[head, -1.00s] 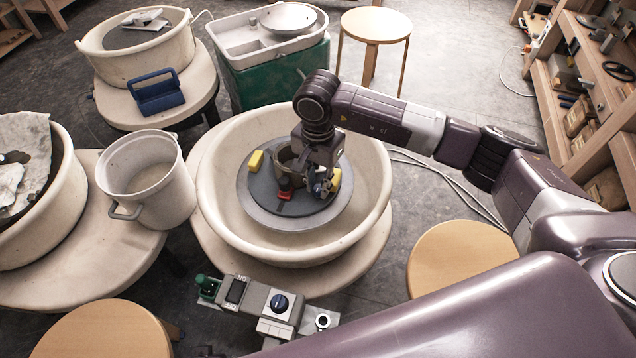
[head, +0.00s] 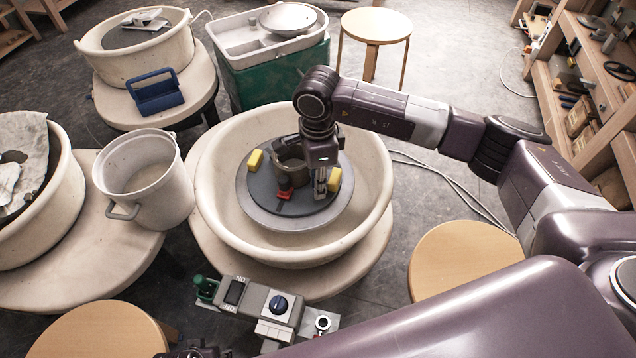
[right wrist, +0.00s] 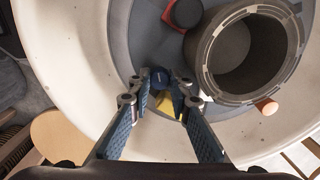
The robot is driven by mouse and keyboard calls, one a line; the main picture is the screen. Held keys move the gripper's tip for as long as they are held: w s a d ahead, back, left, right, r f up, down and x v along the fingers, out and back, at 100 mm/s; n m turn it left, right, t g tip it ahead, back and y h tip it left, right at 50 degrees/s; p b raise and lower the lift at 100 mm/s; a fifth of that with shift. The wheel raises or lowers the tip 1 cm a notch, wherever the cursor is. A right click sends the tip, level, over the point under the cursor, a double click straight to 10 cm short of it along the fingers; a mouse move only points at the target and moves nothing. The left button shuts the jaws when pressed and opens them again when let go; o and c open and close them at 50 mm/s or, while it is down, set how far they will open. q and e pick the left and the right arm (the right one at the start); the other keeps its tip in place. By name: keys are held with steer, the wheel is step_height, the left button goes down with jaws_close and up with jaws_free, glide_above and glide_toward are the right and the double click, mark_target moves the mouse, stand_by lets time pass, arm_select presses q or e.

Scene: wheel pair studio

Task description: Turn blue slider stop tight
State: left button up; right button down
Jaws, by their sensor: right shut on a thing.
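The blue slider stop (right wrist: 161,79) shows as a round blue knob between my right gripper's fingertips in the right wrist view. My right gripper (right wrist: 162,88) is shut on it. In the head view my right gripper (head: 320,190) points down over the right part of the grey wheel head (head: 262,212), and the blue stop is not clearly visible there. A brown clay pot (head: 290,168) stands upright beside the gripper on the wheel head. A red stop (head: 285,195) and yellow pieces (head: 255,159) are around it. Only a dark part, perhaps of my left gripper, shows at the bottom edge.
The cream splash pan (head: 215,205) surrounds the wheel head with a raised rim. A white bucket (head: 150,180) stands to the left. A wooden stool (head: 460,258) is at the right.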

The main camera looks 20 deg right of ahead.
steer(key=m, duration=0.4)
steer(key=shift+m, duration=0.9)
steer(key=c, duration=2)
jaws_free()
steer(key=shift+c, duration=0.2)
steer(key=shift+r, duration=0.2)
step_height(320, 180, up, 12)
steer(key=shift+f, duration=0.15)
